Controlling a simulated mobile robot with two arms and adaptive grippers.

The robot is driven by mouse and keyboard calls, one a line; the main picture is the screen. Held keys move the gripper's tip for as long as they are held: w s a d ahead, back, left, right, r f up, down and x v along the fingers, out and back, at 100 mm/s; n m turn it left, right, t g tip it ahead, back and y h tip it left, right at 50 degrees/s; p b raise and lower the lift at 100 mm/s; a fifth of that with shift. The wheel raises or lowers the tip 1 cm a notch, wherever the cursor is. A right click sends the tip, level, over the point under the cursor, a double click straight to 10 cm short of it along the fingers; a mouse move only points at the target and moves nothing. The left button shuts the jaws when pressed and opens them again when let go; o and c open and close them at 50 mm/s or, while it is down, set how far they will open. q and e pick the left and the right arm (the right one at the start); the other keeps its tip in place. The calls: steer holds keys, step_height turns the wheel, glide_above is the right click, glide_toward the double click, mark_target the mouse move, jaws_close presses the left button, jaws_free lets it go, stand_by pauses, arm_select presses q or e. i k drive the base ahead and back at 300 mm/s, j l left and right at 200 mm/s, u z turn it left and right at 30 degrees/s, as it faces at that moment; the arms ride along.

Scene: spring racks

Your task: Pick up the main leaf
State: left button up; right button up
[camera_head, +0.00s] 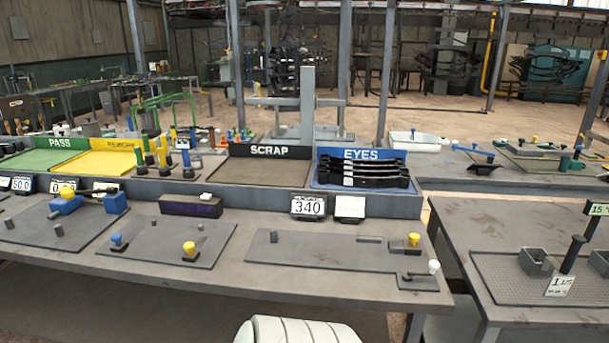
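Several long black bars with shaped ends, which look like leaf springs, lie stacked in the blue tray labelled EYES (320,184). The stack of black leaves (362,171) runs left to right across the tray on the raised back shelf of the table. I cannot tell for sure which of them is the main leaf. Neither of my grippers is in view, and nothing is seen touching the leaves.
Left of the blue tray are an empty SCRAP tray (268,172), a yellow tray (100,163) and a green PASS tray (40,160). Fixture plates with knobs (330,260) sit on the front table. A second table (520,250) stands to the right, across a gap.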

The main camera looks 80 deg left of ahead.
mark_target(395, 166)
steer(key=j+u, duration=0.1)
steer(key=u, duration=1.95)
steer(key=i+l, duration=0.05)
steer(key=l, duration=0.05)
